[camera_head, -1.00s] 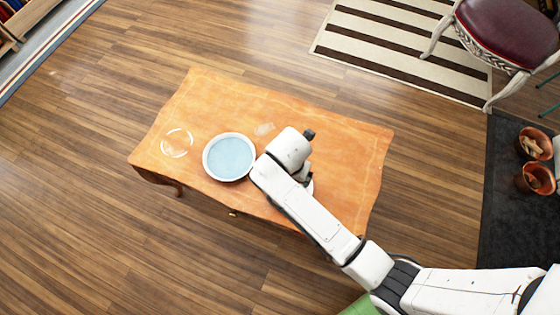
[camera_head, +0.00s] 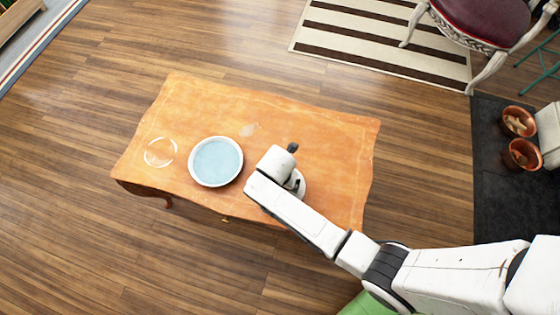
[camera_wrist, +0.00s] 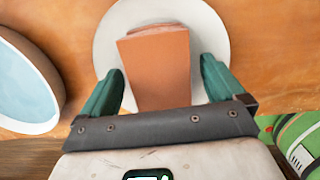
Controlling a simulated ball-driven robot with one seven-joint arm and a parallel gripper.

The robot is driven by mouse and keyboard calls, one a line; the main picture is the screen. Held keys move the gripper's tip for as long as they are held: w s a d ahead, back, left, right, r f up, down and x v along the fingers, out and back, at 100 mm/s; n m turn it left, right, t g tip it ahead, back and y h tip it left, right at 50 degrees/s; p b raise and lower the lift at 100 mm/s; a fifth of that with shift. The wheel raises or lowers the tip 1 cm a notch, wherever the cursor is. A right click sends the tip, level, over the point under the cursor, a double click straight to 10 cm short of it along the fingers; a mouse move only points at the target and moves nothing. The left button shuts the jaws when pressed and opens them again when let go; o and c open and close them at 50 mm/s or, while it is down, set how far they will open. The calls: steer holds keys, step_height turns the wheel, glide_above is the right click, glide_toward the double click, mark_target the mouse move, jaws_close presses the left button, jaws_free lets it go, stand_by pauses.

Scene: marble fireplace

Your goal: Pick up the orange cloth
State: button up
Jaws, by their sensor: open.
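The orange cloth (camera_wrist: 157,85) is a folded, brownish-orange stack lying on a round white plate (camera_wrist: 112,35) in the wrist view. My gripper (camera_wrist: 161,68) is open, with one teal finger on each side of the cloth. Small gaps seem to show between the fingers and the cloth; I cannot tell how high the fingertips are above the plate. In the head view my arm's end hides the cloth and the fingers.
The wooden table (camera_head: 330,125) also bears a blue dish with a white rim (camera_head: 216,162), left of my gripper, and a clear glass dish (camera_head: 160,152) farther left. The table's right end is clear.

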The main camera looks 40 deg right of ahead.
steer(key=shift+c, duration=0.3)
steer(key=c, duration=1.1)
steer(key=shift+r, duration=0.65)
steer(key=s+r+p, duration=0.1)
steer(key=s+r, duration=0.3)
steer(key=s+d+r+p, duration=0.1)
steer(key=s+r, duration=0.2)
steer(key=s, duration=0.2)
steer(key=s+r+p, duration=0.1)
steer(key=s+r, duration=0.3)
steer(key=s, duration=0.1)
steer(key=shift+d+r+p, duration=0.25)
steer(key=shift+r+p, duration=0.1)
steer(key=shift+p, duration=0.05)
steer(key=o, duration=0.7)
steer(key=shift+c, duration=0.2)
steer(key=c, duration=0.4)
